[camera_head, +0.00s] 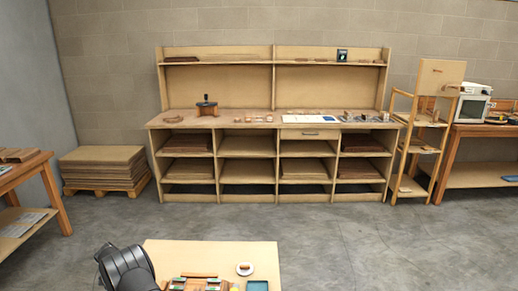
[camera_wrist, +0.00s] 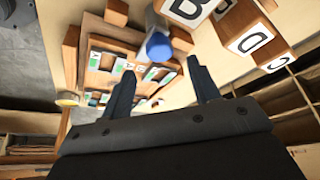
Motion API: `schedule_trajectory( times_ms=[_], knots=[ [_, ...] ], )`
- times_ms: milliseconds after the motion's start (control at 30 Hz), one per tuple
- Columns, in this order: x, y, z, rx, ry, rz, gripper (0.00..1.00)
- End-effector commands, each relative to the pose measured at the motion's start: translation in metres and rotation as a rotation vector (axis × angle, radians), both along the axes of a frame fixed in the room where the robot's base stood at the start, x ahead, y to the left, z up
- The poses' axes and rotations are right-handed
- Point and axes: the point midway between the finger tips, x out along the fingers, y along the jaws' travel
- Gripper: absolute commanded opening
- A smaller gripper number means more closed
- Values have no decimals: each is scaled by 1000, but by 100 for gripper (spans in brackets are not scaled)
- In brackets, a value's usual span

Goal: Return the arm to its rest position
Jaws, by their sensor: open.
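My gripper (camera_wrist: 163,82) shows in the wrist view with its two dark fingers spread apart. I see nothing held between them. Beyond the fingers is a wooden form (camera_wrist: 105,62) with green-and-white labels on it. A blue-capped cylinder (camera_wrist: 158,46) shows above and between the fingers. In the head view my dark arm (camera_head: 125,268) is at the lower left, beside the near worktable (camera_head: 165,252). The gripper itself does not show in the head view.
Wooden blocks (camera_wrist: 245,38) with letter labels are at the upper right of the wrist view. The worktable also holds a white round dish (camera_head: 245,269) and a teal tray (camera_head: 257,286). Open floor (camera_head: 340,235) separates it from the shelf bench (camera_head: 216,123) behind.

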Motion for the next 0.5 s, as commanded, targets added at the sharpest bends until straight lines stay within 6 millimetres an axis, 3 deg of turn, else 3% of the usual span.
schedule_trajectory(
  times_ms=[500],
  knots=[
    [-28,29,98,1,-1,1,56]
  ],
)
